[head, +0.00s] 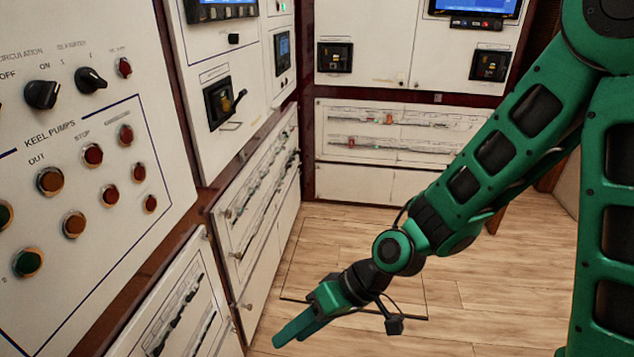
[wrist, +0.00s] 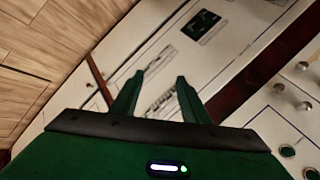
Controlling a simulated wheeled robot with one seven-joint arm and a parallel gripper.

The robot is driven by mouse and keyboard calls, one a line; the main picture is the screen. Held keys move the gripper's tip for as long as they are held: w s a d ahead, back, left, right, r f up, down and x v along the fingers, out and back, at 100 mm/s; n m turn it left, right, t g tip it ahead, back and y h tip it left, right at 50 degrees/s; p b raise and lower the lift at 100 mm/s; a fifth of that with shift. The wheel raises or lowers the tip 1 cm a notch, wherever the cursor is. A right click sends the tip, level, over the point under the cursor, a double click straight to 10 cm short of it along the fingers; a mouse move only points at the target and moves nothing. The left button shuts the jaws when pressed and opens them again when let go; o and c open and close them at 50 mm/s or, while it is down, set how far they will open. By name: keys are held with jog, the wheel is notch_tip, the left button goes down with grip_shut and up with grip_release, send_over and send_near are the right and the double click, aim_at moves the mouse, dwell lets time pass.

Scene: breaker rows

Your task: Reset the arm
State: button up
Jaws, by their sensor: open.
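My green arm reaches down from the right in the head view. My gripper (head: 296,328) hangs low over the wooden floor, in front of the lower left cabinet panels. In the wrist view my gripper (wrist: 155,84) has its two fingers apart with nothing between them. Behind the fingers a white cabinet panel with breaker rows shows, apart from the gripper. No object is held.
A panel with knobs and round buttons (head: 93,154) stands at the left. Breaker rows (head: 262,190) run along the lower left cabinet, and more breaker rows (head: 385,131) are at the back. A switch handle (head: 224,103) juts out at left. The wooden floor (head: 480,290) is clear.

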jog(key=w+d+r+m+t+h, duration=0.1)
jog(key=w+d+r+m+h, duration=0.15)
jog(key=d, duration=0.95)
jog(key=w+d+r+m+t+h, duration=0.1)
jog(key=w+d+m+t+h, duration=0.2)
jog(key=d, duration=1)
jog(key=s+d+r+m+g+h, duration=0.1)
jog(key=s+d+r+m, duration=0.3)
jog(key=s+d, duration=0.3)
jog(key=s+d+r+m+g+h, duration=0.1)
jog(key=s+d+r+m, duration=0.3)
jog(key=d, duration=0.8)
jog(key=s+r, duration=0.1)
jog(key=s, duration=0.1)
jog(key=shift+s+d+r+g+h, duration=0.2)
jog(key=shift+s+d+g+h, duration=0.1)
jog(key=shift+s+d+h, duration=0.1)
jog(key=shift+w+f, duration=0.25)
jog(key=shift+w, duration=0.4)
